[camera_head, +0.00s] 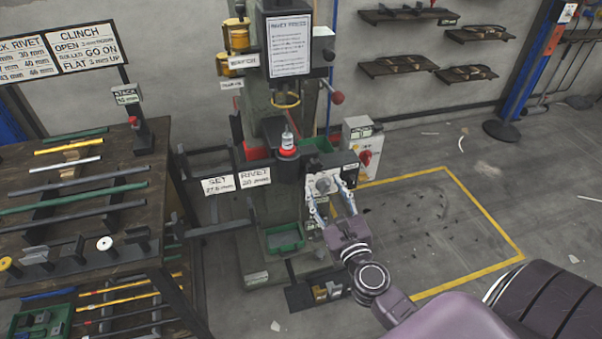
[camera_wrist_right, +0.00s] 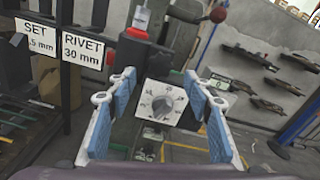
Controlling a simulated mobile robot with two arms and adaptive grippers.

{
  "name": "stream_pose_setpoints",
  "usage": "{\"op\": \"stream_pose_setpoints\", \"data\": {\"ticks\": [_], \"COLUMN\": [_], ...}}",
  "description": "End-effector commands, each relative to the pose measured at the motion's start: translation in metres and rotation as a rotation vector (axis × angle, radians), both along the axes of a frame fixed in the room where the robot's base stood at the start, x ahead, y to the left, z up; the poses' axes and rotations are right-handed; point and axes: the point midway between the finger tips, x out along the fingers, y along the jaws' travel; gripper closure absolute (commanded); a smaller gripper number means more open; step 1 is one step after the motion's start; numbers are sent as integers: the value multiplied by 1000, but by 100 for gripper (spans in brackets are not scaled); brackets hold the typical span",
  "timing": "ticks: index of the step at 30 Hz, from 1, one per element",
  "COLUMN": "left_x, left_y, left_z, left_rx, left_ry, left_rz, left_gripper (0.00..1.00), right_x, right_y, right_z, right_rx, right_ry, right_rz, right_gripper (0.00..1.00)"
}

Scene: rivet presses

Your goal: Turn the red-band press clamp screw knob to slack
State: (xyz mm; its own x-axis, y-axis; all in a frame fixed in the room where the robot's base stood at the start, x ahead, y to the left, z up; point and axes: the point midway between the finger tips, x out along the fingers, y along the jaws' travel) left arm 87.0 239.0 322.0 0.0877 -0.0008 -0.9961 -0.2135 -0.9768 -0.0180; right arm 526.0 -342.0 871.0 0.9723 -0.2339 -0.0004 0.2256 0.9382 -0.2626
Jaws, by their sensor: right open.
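The press (camera_head: 275,190) stands in the middle of the head view, with a red ring (camera_head: 287,152) on its bed. A pale round knob (camera_head: 322,184) sits on a plate on the press's right side. In the right wrist view the knob (camera_wrist_right: 161,104) is a grey dial with a slot-like grip, on a light plate with small marks I cannot read. My right gripper (camera_head: 331,188) is open. Its blue-padded fingers (camera_wrist_right: 160,100) stand to either side of the knob, apart from it, with gaps on both sides. My left gripper is out of view.
A rack table (camera_head: 75,190) with coloured rods stands at the left. SET and RIVET signs (camera_head: 238,181) hang beside the press. A grey box with a red switch (camera_head: 362,145) stands behind my right gripper. Yellow-lined floor (camera_head: 445,225) is open at the right.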

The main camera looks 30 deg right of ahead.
Motion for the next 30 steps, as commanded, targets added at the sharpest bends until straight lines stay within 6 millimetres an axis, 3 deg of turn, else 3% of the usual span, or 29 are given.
{"op": "stream_pose_setpoints", "data": {"ticks": [15,27,30], "left_x": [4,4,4], "left_y": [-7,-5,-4], "left_z": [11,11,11], "left_rx": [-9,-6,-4], "left_ry": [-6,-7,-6], "left_rz": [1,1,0], "left_gripper": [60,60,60], "right_x": [66,75,75], "right_y": [-16,-18,-18], "right_z": [2,1,1], "right_rx": [3,2,2], "right_ry": [-4,-3,-3], "right_rz": [0,1,1], "right_gripper": [53,53,62]}}
